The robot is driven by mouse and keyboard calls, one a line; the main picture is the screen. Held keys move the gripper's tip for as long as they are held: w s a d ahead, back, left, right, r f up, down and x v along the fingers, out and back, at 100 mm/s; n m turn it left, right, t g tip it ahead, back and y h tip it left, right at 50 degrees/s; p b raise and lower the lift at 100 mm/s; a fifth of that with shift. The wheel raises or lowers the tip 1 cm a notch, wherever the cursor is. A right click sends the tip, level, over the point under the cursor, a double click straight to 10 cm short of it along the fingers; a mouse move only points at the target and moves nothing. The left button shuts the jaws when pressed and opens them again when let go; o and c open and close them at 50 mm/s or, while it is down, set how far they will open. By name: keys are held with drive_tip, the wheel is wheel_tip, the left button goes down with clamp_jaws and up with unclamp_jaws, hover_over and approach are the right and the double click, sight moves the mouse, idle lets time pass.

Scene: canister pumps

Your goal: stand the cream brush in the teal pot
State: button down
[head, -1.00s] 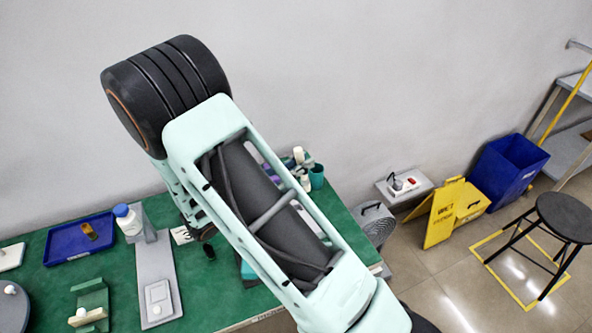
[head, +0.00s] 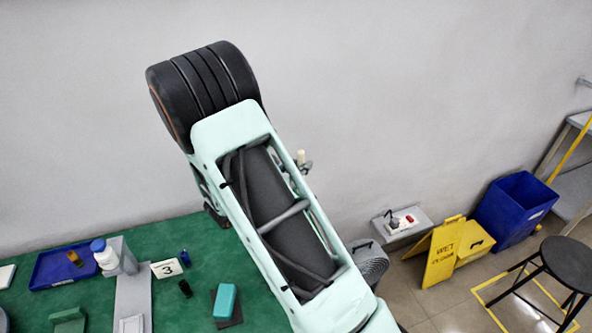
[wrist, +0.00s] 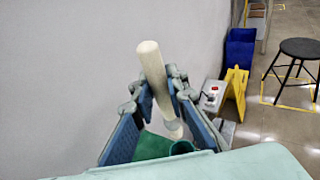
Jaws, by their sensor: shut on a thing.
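The cream brush (wrist: 151,62) stands nearly upright, slightly tilted, between the two blue-padded fingers of my gripper (wrist: 160,95) in the wrist view. The gripper is shut on it. Its pale lower end reaches down beside the teal pot (wrist: 183,147), whose dark rim shows just below and to the right. I cannot tell whether the brush's end is over the pot. In the head view the brush's cream top (head: 300,156) shows past my arm with part of the gripper (head: 305,166). The pot is hidden behind my arm there.
The green table (head: 175,235) holds a blue tray (head: 45,280), a white bottle with blue cap (head: 105,256), a number 3 card (head: 167,268) and a teal block (head: 225,301). A wall rises close behind. A yellow floor sign (head: 442,252) stands to the right.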

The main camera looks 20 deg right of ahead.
drive_tip(key=shift+w+d, duration=0.25)
drive_tip(key=shift+f+b, duration=2.1)
drive_tip(key=shift+f, duration=1)
drive_tip(key=shift+f+b, duration=2.55)
drive_tip(key=shift+f, duration=0.3)
drive_tip(key=c, duration=1.8)
unclamp_jaws()
